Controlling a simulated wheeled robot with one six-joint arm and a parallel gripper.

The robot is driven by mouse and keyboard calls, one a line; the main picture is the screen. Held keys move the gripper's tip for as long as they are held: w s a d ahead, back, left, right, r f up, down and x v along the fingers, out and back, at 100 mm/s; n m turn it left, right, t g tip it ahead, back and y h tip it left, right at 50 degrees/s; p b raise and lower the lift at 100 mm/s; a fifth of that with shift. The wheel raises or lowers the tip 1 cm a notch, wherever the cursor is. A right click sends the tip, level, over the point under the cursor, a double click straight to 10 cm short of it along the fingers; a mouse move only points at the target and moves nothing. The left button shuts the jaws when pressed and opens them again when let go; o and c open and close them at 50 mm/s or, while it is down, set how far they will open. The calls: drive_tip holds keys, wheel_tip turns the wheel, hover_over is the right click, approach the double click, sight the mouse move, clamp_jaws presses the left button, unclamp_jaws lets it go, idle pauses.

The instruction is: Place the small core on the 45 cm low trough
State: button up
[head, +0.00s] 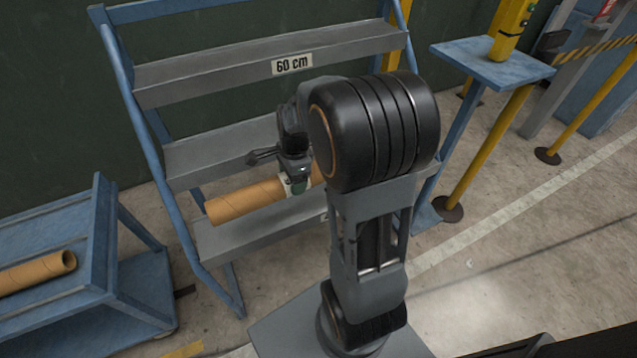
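A tan cardboard core (248,201) lies lengthwise along the lowest visible trough (245,235) of the blue-framed rack. Its left end is over the trough's left part; the right part passes behind my gripper and arm. My gripper (298,184) is at the core from above, with its light finger pads around it, and looks shut on it. I cannot tell whether the core touches the trough or hangs just above it. A label on this trough is almost wholly hidden by my arm, so its height is unreadable.
The rack's upper trough (215,75) is labelled 60 cm and empty; a middle trough (205,155) shows no core. A blue cart (75,305) at left bears another core (38,272), cut off by the picture edge. Yellow posts and a blue stand (490,62) are at right.

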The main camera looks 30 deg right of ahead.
drive_tip(key=d+f, duration=0.1)
drive_tip(key=d, duration=0.2)
drive_tip(key=w+d+f, duration=0.1)
drive_tip(key=d, duration=0.2)
drive_tip(key=d+f+b, duration=0.1)
drive_tip(key=d+f, duration=0.1)
drive_tip(key=d, duration=0.1)
drive_tip(key=shift+w+d+f, duration=0.1)
drive_tip(key=shift+w, duration=0.2)
drive_tip(key=d+f, duration=0.2)
drive_tip(key=f, duration=0.1)
drive_tip(key=d+f+b, duration=0.1)
drive_tip(key=shift+w+d+f, duration=0.3)
drive_tip(key=shift+d+f, duration=0.35)
drive_tip(key=shift+f, duration=0.1)
drive_tip(key=shift+d+f+b, duration=0.1)
drive_tip(key=shift+f+b, duration=0.35)
drive_tip(key=shift+f, duration=1.1)
drive_tip(key=shift+f, duration=0.2)
drive_tip(key=o, duration=1.2)
drive_tip(key=shift+r, duration=0.1)
